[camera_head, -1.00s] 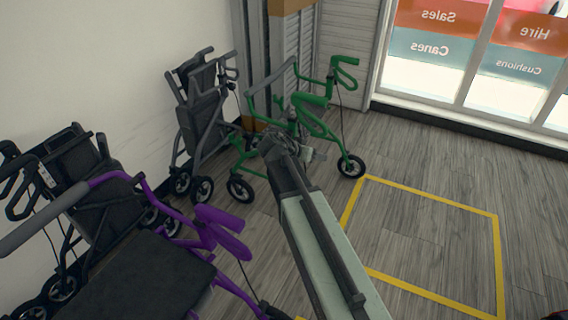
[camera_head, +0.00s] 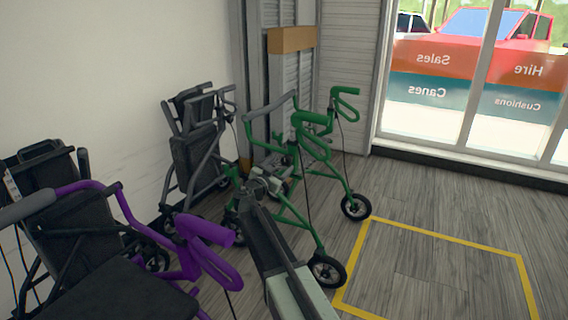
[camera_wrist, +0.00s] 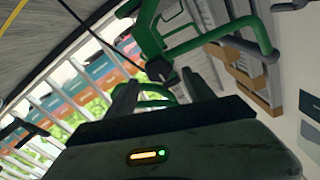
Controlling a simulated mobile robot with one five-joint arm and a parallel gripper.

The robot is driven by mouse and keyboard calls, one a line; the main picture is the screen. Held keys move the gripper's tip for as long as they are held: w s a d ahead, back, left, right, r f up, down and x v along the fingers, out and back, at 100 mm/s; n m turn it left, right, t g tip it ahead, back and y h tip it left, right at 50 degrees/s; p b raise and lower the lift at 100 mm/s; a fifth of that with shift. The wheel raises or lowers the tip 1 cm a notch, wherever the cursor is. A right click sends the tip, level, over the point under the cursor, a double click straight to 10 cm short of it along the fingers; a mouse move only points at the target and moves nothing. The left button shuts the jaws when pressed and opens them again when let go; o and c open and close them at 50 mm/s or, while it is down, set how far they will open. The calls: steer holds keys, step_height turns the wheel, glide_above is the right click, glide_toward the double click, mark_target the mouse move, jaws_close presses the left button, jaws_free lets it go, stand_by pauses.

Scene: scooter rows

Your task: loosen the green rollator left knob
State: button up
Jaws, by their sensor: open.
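The green rollator (camera_head: 312,121) stands by the wall corner in the head view, upright on black wheels. My gripper (camera_head: 262,184) is in front of its lower left frame in that view, covering part of it. In the wrist view my gripper (camera_wrist: 162,90) is open, with its two dark fingers apart. Green tubing (camera_wrist: 150,38) of the rollator shows beyond them. A small dark block (camera_wrist: 160,70) shows between the fingertips against the green frame; I cannot tell for sure that it is the left knob. No contact is clear.
A purple rollator (camera_head: 210,232) stands close at the lower left. A grey rollator (camera_head: 195,155) is against the wall behind, and a dark one (camera_head: 50,200) is at the far left. A yellow floor outline (camera_head: 440,238) encloses clear floor at right. Windows are at the back right.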

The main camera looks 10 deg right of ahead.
mark_target(285, 161)
steer(key=x, duration=0.4)
steer(key=shift+w+d, duration=0.2)
steer(key=shift+w, duration=0.1)
steer(key=shift+c, duration=0.3)
